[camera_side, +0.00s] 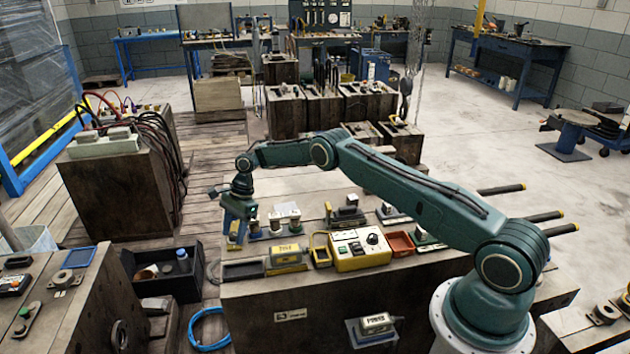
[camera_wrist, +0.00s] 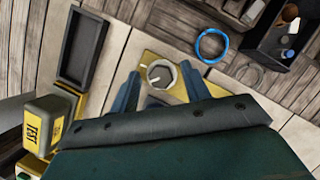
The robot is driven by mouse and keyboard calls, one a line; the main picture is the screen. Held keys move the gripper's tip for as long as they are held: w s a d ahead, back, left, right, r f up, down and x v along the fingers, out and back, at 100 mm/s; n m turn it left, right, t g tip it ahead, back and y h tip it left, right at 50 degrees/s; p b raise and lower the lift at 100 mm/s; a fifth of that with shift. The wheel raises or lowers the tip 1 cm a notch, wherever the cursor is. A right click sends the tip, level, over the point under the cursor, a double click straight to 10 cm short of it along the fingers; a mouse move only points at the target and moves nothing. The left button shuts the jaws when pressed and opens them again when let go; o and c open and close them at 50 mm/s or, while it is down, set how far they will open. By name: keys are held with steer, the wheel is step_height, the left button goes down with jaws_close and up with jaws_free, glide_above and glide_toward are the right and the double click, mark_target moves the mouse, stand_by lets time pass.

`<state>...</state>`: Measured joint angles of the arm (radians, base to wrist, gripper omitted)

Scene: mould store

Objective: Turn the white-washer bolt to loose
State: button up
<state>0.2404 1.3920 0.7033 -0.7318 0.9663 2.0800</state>
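In the wrist view, a bolt (camera_wrist: 160,74) with a pale, faceted head or washer sits on a yellow plate (camera_wrist: 148,60). A dark line crosses its round centre. The two blue fingers of my gripper (camera_wrist: 159,71) stand apart, one to the left and one to the right of the bolt, with visible gaps to it. Whether they are at its height I cannot tell. In the side view my gripper (camera_side: 238,220) points down at the left end of the wooden bench block, and the bolt cannot be made out. The lower part of the yellow plate is hidden by my gripper.
A black tray (camera_side: 243,270) and a yellow TEST box (camera_side: 287,253) stand close to my gripper. A yellow control box (camera_side: 360,250) and a red tray (camera_side: 400,243) lie further right. A black bin (camera_wrist: 262,42) and a blue cable coil (camera_wrist: 212,45) lie beyond the bench edge.

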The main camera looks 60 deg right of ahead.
steer(key=shift+d+r, duration=0.1)
steer(key=shift+r, duration=0.05)
steer(key=v, duration=0.7)
stand_by(0.3)
steer(key=shift+r, duration=0.2)
steer(key=s+d+r+m+t+h, duration=0.1)
steer(key=s+r+m+t, duration=0.1)
steer(key=r+m, duration=0.3)
steer(key=shift+s+r+m, duration=0.4)
steer(key=shift+s+m, duration=0.35)
steer(key=shift+m, duration=0.35)
steer(key=shift+f, duration=0.1)
steer(key=shift+t, duration=0.3)
steer(key=x, duration=1.3)
steer(key=shift+f, duration=0.3)
